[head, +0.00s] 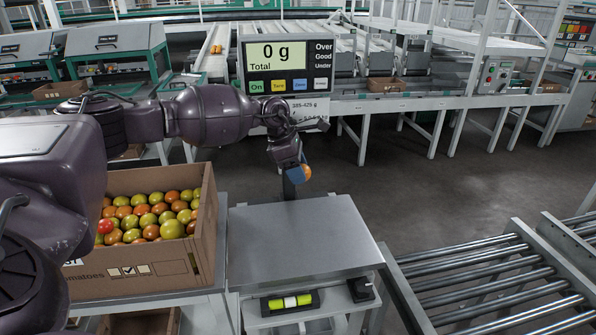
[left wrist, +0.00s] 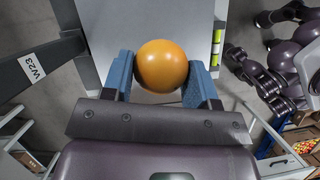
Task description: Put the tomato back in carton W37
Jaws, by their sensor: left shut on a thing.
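My left gripper (head: 296,171) is shut on an orange tomato (head: 306,172), held above the far edge of the scale's plate (head: 300,240). In the left wrist view the tomato (left wrist: 162,66) sits between the two blue fingers of the gripper (left wrist: 162,80). An open cardboard carton (head: 205,240) full of red, orange and green tomatoes stands left of the scale. My arm hides part of it, and I cannot read a W37 mark on it.
The scale display (head: 288,66) reads 0 g. The scale plate is empty. A roller conveyor (head: 490,285) lies at right. A label (left wrist: 32,67) in the left wrist view reads W23. A yellow-green level vial (head: 290,301) is on the scale's front.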

